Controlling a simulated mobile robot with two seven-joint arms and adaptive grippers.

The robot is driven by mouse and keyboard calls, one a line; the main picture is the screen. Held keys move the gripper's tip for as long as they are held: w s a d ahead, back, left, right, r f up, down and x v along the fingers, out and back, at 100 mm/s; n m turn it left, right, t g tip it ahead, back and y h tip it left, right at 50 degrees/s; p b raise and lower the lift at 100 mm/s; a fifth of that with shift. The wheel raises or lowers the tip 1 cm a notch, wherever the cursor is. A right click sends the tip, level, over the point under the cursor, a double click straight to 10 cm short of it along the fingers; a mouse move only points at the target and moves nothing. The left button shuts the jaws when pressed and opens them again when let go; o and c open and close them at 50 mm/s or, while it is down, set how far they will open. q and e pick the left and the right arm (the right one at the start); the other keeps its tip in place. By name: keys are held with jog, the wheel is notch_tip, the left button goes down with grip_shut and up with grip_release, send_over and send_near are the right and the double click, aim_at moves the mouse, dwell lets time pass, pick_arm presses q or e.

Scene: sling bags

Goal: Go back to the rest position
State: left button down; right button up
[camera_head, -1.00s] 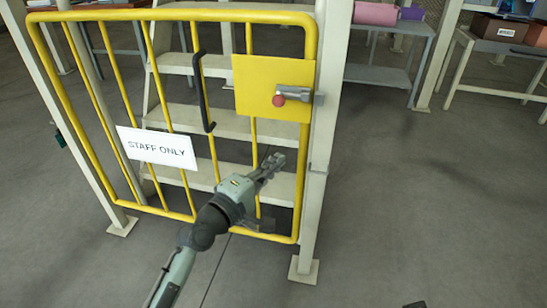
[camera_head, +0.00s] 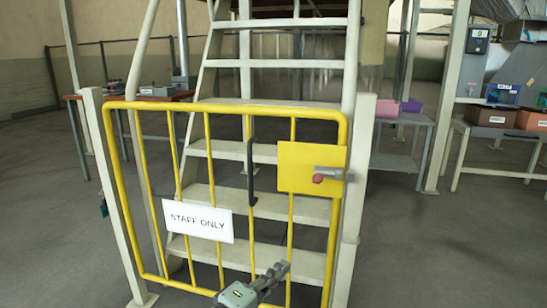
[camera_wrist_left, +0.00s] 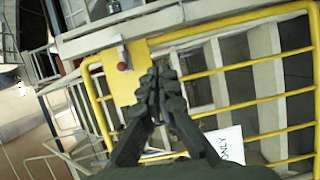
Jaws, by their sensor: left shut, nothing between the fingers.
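My left gripper (camera_head: 272,275) is low in the head view, in front of the lower part of the yellow gate (camera_head: 345,190). In the left wrist view my left gripper (camera_wrist_left: 160,82) is shut with its fingertips together and holds nothing. The gate also fills much of that view (camera_wrist_left: 235,75). The gate looks closed against its right post (camera_head: 352,200). My right gripper is not in view.
The gate carries a "STAFF ONLY" sign (camera_head: 198,220), a black handle (camera_head: 251,172) and a latch with a red knob (camera_head: 318,178). Stairs (camera_head: 272,103) rise behind it. Tables with boxes (camera_head: 492,116) stand at the right. The floor (camera_head: 440,250) at the lower right is clear.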

pick_arm(q)
jog(key=s+a+f+m+g+y, duration=0.35)
jog(key=s+a+f, duration=0.2)
jog(key=f, duration=0.25)
jog(key=s+a+f+m+g+y, duration=0.2)
jog(key=s+a+f+m, duration=0.25)
jog(key=s+f, duration=0.2)
jog(key=s+a+f+m+g+y, duration=0.2)
jog(key=s+a+f+y, duration=0.1)
jog(key=s+a, duration=0.55)
jog(key=s+a+f+m+g+y, duration=0.2)
jog(key=s+a+f+g+y, duration=0.15)
jog(key=s+a, duration=0.5)
jog(key=p+x, duration=0.2)
jog(key=x, duration=0.4)
jog(key=shift+w+p, duration=0.35)
jog(key=shift+p, duration=0.05)
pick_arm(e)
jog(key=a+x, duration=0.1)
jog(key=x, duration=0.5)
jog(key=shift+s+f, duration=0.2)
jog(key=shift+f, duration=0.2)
pick_arm(q)
jog(key=shift+a, duration=0.1)
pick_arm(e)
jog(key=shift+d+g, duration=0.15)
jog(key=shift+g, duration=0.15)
